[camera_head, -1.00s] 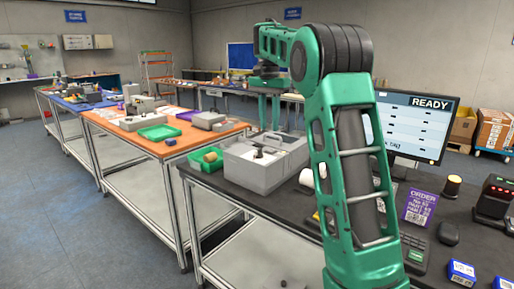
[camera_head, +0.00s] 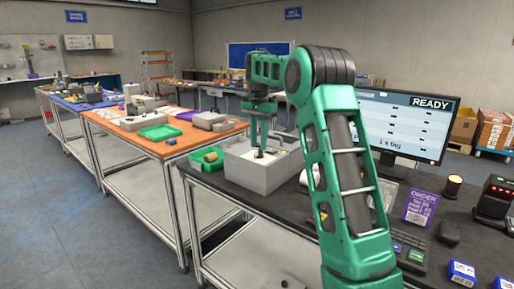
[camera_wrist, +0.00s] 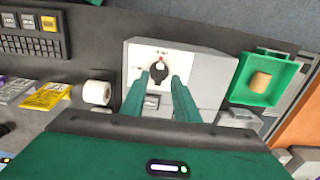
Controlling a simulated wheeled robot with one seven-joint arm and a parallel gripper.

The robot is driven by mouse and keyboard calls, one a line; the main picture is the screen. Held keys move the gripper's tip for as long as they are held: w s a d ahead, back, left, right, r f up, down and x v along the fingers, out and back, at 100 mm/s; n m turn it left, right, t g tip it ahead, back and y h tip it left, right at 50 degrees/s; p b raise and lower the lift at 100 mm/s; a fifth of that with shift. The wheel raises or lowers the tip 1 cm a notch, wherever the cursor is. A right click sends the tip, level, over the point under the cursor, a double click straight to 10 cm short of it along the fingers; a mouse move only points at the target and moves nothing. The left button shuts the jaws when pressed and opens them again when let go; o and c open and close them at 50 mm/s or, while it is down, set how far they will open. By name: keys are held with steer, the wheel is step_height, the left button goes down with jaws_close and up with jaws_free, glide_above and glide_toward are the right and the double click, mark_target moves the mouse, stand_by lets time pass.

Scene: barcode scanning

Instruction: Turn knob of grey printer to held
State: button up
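The grey printer (camera_head: 250,178) stands on the dark bench in the head view. The wrist view looks down on its light grey body (camera_wrist: 208,72) and its pale dial panel. A black knob (camera_wrist: 159,70) with a red mark at its upper end sits on that panel; the small labels around it are too blurred to read. My gripper (camera_wrist: 157,84) is open and empty above the printer, its green fingertips on either side of the knob's lower part. I cannot tell whether they touch it. In the head view my gripper (camera_head: 260,150) points down over the printer.
A green tray (camera_wrist: 284,89) with a brown roll (camera_wrist: 260,80) lies right of the printer in the wrist view. A white roll (camera_wrist: 97,92) lies to its left. The monitor (camera_head: 408,125) shows READY. An order card (camera_head: 420,206) stands on the bench.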

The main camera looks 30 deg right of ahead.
steer(key=shift+f, duration=0.95)
jaws_close()
